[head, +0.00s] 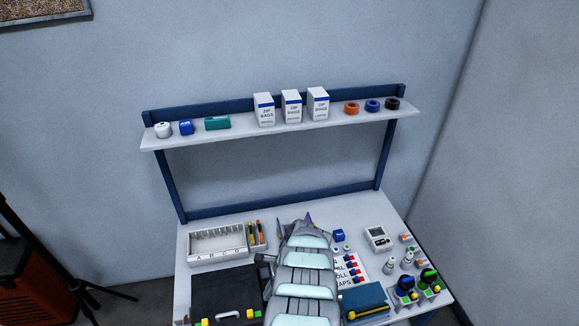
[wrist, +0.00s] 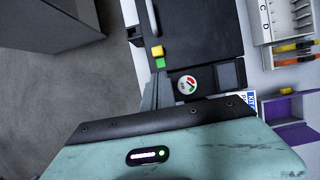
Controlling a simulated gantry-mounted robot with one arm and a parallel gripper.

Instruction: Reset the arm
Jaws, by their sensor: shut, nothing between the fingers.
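My arm, grey with pale teal panels, reaches over the middle of the workbench (head: 184,240) in the head view. It hides part of the bench top, and I cannot make out the fingertips there. In the wrist view my gripper (wrist: 158,92) shows as narrow grey fingers beyond the teal housing. The fingers are together with nothing held. They appear beside the edge of a black case (wrist: 200,30), near a yellow block (wrist: 157,52) and a green block (wrist: 160,63). I cannot tell their height above the bench.
A white lettered tray (head: 217,258) and the black case (head: 220,285) lie left of my arm. A label sheet, teal box (head: 364,302), white device (head: 379,238) and several bottles crowd the right. A shelf (head: 280,128) with boxes and tape rolls spans the back.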

